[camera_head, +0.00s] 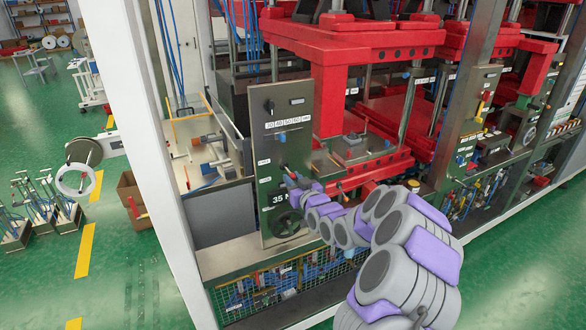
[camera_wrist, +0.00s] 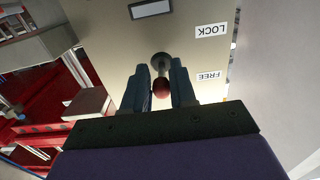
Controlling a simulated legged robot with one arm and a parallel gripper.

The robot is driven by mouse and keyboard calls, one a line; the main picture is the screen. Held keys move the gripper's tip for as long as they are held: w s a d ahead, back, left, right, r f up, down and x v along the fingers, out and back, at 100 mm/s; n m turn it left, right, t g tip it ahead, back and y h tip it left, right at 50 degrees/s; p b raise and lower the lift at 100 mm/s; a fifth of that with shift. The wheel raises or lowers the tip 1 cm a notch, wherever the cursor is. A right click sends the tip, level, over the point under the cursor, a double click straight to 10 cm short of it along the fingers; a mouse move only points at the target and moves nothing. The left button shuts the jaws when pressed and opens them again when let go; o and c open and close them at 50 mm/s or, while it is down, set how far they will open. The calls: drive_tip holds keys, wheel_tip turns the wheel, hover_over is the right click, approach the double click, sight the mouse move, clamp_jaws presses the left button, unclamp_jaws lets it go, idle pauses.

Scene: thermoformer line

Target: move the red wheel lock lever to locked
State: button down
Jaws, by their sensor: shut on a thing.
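In the wrist view the red lever knob (camera_wrist: 161,88) sits between the two dark blue-grey fingers of my gripper (camera_wrist: 161,84), which are shut on it. The lever's round grey base (camera_wrist: 163,62) shows just beyond the knob on the panel. A LOCK label (camera_wrist: 211,29) and a FREE label (camera_wrist: 211,76) appear upside down to the right; the knob is nearer the FREE label's level. In the head view my gripper (camera_head: 290,180) is at the green-grey control panel (camera_head: 270,150), and the lever is hidden or too small to make out.
A dark handwheel (camera_head: 287,222) is on the panel below my gripper. Red press frames (camera_head: 350,50) stand behind and right. A white post (camera_head: 125,100) rises at left. A wire-mesh guard (camera_head: 290,285) runs below.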

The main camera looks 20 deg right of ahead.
drive_tip(key=shift+w+f, duration=0.15)
drive_tip(key=shift+f, duration=0.5)
drive_tip(key=shift+w+f+b, duration=0.35)
drive_tip(key=shift+w+f, duration=0.05)
drive_tip(key=shift+f, duration=0.35)
drive_tip(key=shift+w+f, duration=0.1)
drive_tip(key=c, duration=1.1)
unclamp_jaws()
drive_tip(key=shift+w+f, duration=0.15)
drive_tip(key=shift+w, duration=0.1)
drive_tip(key=shift+o, duration=1.4)
drive_tip(key=shift+s, duration=0.1)
drive_tip(key=shift+s+d, duration=0.1)
